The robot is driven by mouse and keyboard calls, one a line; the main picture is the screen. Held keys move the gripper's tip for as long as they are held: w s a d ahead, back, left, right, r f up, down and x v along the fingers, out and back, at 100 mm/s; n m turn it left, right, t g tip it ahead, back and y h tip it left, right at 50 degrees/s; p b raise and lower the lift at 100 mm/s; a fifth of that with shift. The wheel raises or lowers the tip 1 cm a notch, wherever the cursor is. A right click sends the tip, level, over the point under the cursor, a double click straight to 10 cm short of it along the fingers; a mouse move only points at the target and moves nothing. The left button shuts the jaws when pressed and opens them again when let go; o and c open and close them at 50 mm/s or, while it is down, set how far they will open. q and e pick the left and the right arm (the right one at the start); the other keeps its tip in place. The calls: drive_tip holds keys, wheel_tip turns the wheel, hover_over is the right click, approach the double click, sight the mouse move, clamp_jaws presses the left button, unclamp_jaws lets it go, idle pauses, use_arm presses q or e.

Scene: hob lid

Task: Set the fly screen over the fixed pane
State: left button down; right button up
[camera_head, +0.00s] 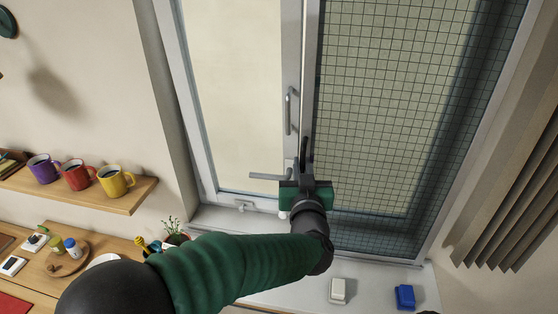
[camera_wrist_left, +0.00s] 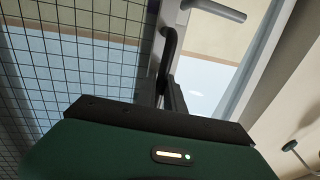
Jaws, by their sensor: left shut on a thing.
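The fly screen (camera_head: 385,110), a dark square mesh, covers the right side of the window in the head view. It fills the left of the left wrist view (camera_wrist_left: 95,60). The fixed pane appears to be the glass behind the mesh. My left gripper (camera_head: 303,172) is at the screen's left edge, beside the middle window post. It is shut on a dark handle (camera_wrist_left: 168,45) at that edge; the fingertips partly hide the grip. The left pane (camera_head: 235,90) is uncovered and has a grey upright handle (camera_head: 288,112).
A shelf (camera_head: 90,195) with purple, red and yellow mugs is at left. A potted plant (camera_head: 175,232) stands near my left arm. A white block (camera_head: 338,290) and a blue block (camera_head: 404,296) sit on the sill. Slatted blinds (camera_head: 515,200) hang at right.

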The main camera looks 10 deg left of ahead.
use_arm(q)
drive_tip(key=shift+d+f, duration=0.15)
drive_tip(key=shift+d, duration=0.3)
drive_tip(key=c, duration=1.8)
unclamp_jaws()
drive_tip(key=shift+o, duration=1.4)
drive_tip(key=shift+d, duration=0.15)
drive_tip(key=shift+o, duration=0.3)
drive_tip(key=shift+d, duration=0.2)
